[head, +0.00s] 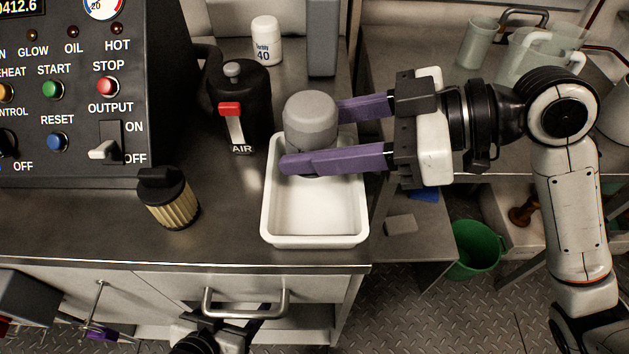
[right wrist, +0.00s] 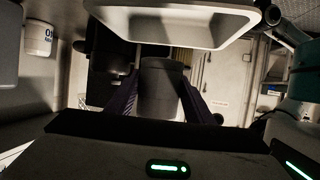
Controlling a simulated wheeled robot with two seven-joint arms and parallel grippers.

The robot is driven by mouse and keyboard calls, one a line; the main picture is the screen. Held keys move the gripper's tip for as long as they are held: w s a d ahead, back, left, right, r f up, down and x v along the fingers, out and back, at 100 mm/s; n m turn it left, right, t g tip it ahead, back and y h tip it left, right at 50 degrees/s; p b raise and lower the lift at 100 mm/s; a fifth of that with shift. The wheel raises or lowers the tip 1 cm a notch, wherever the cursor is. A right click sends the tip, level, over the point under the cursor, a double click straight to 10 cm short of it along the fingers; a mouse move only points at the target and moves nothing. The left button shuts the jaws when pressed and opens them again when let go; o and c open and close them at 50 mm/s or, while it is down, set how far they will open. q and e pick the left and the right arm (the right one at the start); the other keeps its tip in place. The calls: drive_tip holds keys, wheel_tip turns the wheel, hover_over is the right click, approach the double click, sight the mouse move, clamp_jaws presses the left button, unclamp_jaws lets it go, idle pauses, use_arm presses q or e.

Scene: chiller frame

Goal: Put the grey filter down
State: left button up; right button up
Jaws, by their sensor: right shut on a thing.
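The grey filter (head: 310,110) is a short cylinder with a domed top, upright between the purple fingers of my right gripper (head: 310,137). The right gripper is shut on it. The filter is at the far end of the white tray (head: 312,241), and the near finger hides its lower part. I cannot tell whether it touches the tray. In the right wrist view the filter (right wrist: 160,88) shows between the fingers, with the tray (right wrist: 240,14) at the top. Dark parts at the bottom edge of the head view may be my left gripper (head: 232,332); its opening is unclear.
A black AIR canister (head: 252,105) with a red lever stands left of the tray. A pleated tan filter with a black cap (head: 168,200) and a control panel (head: 75,95) are farther left. A white bottle (head: 266,40) stands behind. The near part of the tray is empty.

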sight(314, 197)
wheel_tip(314, 197, down, 8)
drive_tip(key=shift+r+b, duration=0.15)
drive_tip(key=shift+b, duration=0.45)
drive_tip(key=o, duration=1.3)
drive_tip(key=shift+s+f, duration=0.1)
drive_tip(key=shift+f, duration=0.15)
drive_tip(key=shift+o, duration=0.2)
drive_tip(key=shift+r, duration=0.25)
drive_tip(key=shift+d, duration=0.4)
drive_tip(key=v, duration=1.1)
drive_tip(key=shift+r, duration=0.2)
drive_tip(key=shift+s, duration=0.1)
